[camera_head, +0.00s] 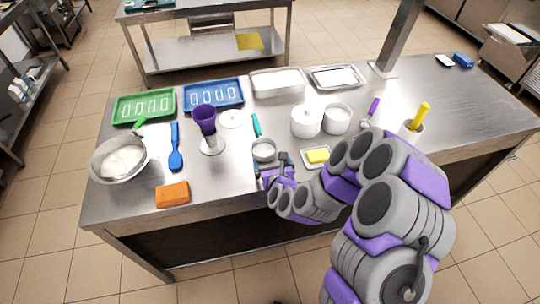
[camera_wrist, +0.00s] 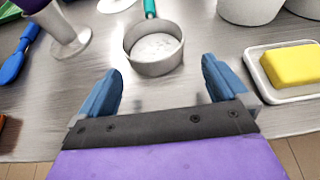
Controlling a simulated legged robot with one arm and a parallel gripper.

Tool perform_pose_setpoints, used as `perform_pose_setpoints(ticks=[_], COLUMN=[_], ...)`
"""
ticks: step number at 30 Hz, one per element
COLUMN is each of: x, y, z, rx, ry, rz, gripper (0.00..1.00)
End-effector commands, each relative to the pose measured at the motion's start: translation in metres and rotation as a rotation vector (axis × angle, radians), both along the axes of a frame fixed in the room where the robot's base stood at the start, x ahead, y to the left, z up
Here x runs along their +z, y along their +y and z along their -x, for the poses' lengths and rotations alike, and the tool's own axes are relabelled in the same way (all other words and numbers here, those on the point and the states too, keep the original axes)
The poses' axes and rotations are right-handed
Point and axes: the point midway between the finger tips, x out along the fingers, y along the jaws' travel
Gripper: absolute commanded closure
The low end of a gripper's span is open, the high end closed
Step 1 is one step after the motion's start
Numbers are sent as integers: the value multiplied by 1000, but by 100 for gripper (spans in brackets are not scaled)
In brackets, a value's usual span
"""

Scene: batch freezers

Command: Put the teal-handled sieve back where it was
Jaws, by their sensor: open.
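The teal-handled sieve (camera_head: 264,151) stands on the steel table near its front middle. Its round metal cup holds something white, and its teal handle points away toward the back of the table. In the wrist view the sieve (camera_wrist: 155,68) is just beyond my fingertips, its handle running up out of the picture. My gripper (camera_head: 272,164) is open, with nothing between its blue fingers. In the wrist view my gripper (camera_wrist: 158,75) has one finger on each side below the sieve's cup, apart from it.
A butter dish (camera_head: 326,164) with a yellow block stands close right. White pots (camera_head: 306,121) stand behind it. A purple cup on a stand (camera_head: 206,125), a blue spatula (camera_head: 175,150), an orange block (camera_head: 172,194) and a metal bowl (camera_head: 112,172) are left. Trays (camera_head: 213,103) line the back.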

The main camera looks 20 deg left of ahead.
Motion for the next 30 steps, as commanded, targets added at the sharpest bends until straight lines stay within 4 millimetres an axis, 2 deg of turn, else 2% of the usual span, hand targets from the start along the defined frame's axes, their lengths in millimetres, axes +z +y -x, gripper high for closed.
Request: perform_pose_setpoints(ticks=[19,30], x=[15,22], y=[-7,-19], z=[22,40], rx=[25,22], ry=[4,2], rz=[-18,-19], gripper=[0,0])
